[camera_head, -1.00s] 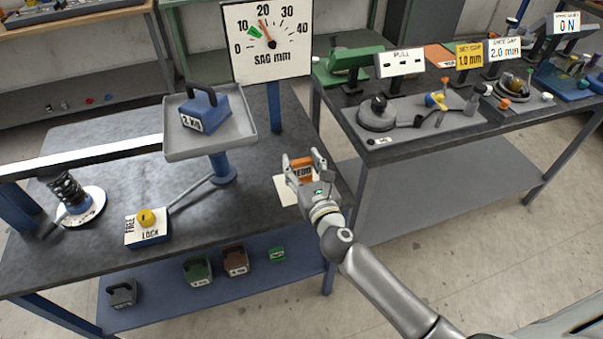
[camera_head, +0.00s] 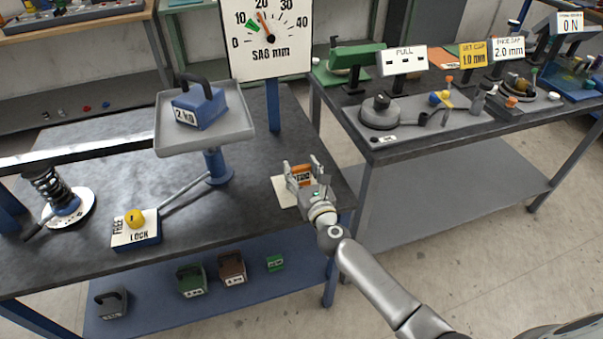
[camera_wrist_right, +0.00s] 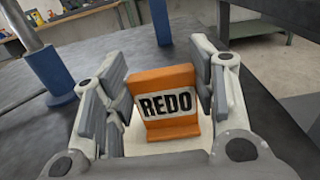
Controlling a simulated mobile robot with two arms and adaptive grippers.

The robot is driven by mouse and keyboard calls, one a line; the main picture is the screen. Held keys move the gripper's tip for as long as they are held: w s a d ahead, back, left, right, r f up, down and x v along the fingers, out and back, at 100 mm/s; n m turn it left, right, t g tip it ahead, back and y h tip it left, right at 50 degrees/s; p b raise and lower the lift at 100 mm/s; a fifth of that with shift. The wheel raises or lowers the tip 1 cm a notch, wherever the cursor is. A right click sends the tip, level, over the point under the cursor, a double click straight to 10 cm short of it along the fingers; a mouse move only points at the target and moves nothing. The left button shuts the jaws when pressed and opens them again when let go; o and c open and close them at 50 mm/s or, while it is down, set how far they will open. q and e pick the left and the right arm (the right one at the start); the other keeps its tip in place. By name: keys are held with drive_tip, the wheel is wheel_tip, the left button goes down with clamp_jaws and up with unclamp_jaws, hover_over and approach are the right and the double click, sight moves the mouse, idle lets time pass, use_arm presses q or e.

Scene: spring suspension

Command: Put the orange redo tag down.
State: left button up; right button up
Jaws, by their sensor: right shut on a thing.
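The orange redo tag (camera_head: 300,177) is upright between the fingers of my right gripper (camera_head: 304,172). In the right wrist view the tag (camera_wrist_right: 160,82) faces me with REDO in black on a white label, its foot at or just above a white pad (camera_wrist_right: 140,149). I cannot tell whether it touches the pad. My right gripper (camera_wrist_right: 165,95) is shut on the tag, a finger on each side. In the head view the white pad (camera_head: 284,196) lies at the dark bench's right end, partly hidden by the gripper. My left gripper is out of view.
A grey tray (camera_head: 228,132) with a blue 2 kg weight (camera_head: 203,108) stands left of the gripper. The SAG mm dial (camera_head: 268,40) rises behind. A FREE/LOCK block (camera_head: 137,236) sits farther left. A second bench (camera_head: 420,143) with tools stands right, across a gap.

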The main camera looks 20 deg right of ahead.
drive_tip(key=shift+f, duration=0.1)
drive_tip(key=o, duration=0.6)
drive_tip(key=shift+f, duration=0.1)
drive_tip(key=shift+c, duration=0.2)
drive_tip(key=o, duration=0.5)
drive_tip(key=shift+c, duration=0.2)
drive_tip(key=shift+r, duration=0.35)
drive_tip(key=s, duration=1.2)
drive_tip(key=shift+d, duration=0.2)
